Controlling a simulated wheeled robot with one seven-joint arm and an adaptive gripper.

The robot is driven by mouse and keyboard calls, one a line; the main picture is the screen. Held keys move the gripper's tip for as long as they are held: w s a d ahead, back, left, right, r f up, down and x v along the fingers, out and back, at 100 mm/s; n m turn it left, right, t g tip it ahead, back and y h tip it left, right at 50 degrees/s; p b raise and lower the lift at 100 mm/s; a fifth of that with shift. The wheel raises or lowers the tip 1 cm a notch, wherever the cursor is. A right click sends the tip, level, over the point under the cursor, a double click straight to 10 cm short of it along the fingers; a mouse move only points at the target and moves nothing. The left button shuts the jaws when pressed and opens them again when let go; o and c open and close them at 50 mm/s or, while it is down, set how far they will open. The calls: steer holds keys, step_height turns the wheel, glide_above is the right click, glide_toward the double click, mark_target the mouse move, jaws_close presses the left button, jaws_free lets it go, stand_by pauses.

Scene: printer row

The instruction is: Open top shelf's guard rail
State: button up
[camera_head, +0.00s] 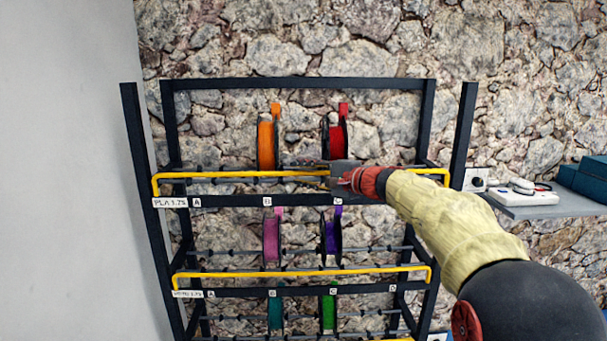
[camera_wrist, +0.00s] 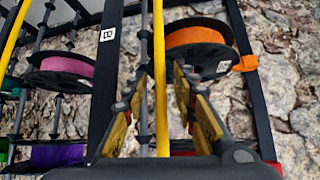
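The top shelf's guard rail (camera_head: 225,175) is a yellow bar across the front of the rack's top shelf, in front of the spools. My gripper (camera_head: 327,173) is at this rail, right of its middle, in the head view. In the wrist view the yellow rail (camera_wrist: 161,40) runs between the two yellow-padded fingers of my gripper (camera_wrist: 160,78). The fingers are spread, with a visible gap on each side of the rail. My gripper and forearm hide part of the rail's right half in the head view.
An orange spool (camera_head: 266,145) and a red spool (camera_head: 338,139) stand behind the rail. A lower yellow rail (camera_head: 300,273) crosses the shelf below, with pink (camera_head: 271,239) and purple (camera_head: 331,236) spools. A grey side shelf (camera_head: 520,207) is at right.

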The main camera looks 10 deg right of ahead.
steer(key=shift+c, duration=1.2)
jaws_close()
